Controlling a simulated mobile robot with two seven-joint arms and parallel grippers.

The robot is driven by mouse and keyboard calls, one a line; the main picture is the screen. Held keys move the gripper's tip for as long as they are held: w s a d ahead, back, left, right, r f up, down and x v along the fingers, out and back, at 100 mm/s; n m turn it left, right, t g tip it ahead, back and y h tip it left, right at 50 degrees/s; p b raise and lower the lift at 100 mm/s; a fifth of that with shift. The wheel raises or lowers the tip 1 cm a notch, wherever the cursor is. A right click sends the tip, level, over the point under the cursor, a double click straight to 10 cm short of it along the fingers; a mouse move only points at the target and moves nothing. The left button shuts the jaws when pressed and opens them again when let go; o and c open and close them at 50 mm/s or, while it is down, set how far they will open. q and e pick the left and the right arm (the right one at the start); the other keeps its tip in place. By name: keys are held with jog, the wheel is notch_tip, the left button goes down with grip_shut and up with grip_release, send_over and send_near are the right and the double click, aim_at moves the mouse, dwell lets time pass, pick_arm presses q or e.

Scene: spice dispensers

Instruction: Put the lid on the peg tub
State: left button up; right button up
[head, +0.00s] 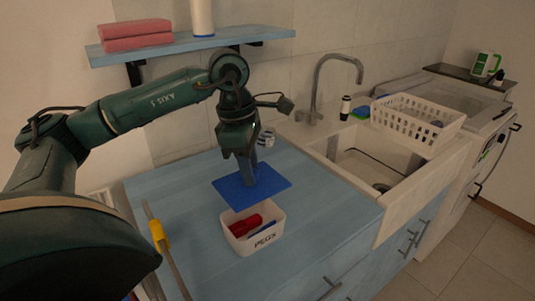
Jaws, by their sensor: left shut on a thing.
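The peg tub (256,241) is a white open box marked "PEGS" on the blue counter, with red and blue things inside. The lid (266,194) is a flat blue plate with an upright handle. My left gripper (250,163) is shut on the lid's handle and holds the lid roughly level. How high the lid is above the counter is hard to tell. My right gripper is out of view.
A patterned cup (267,138) stands behind the lid. To the right are the sink (362,166), a tap (318,85) and a white basket (417,122). A wall shelf (190,45) holds folded red towels (137,35). The counter (330,215) right of the tub is clear.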

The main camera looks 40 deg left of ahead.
aim_at(251, 193)
pick_arm(q)
jog(key=shift+w+f, duration=0.1)
jog(key=shift+w, duration=0.1)
jog(key=shift+s+f+b, duration=0.25)
jog(key=shift+b, duration=0.1)
jog(key=shift+s+f, duration=0.1)
jog(key=shift+f, duration=0.15)
jog(key=shift+f+b, duration=0.35)
jog(key=shift+b, duration=0.15)
notch_tip(251, 193, down, 3)
jog(key=shift+r+b, duration=0.2)
jog(key=shift+b, duration=0.7)
notch_tip(251, 193, down, 2)
jog(key=shift+f+b, duration=0.2)
jog(key=shift+b, duration=0.8)
jog(key=shift+f, duration=0.3)
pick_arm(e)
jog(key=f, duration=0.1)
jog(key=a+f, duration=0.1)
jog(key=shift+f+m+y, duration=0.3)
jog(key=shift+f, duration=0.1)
pick_arm(q)
jog(key=shift+b, duration=0.3)
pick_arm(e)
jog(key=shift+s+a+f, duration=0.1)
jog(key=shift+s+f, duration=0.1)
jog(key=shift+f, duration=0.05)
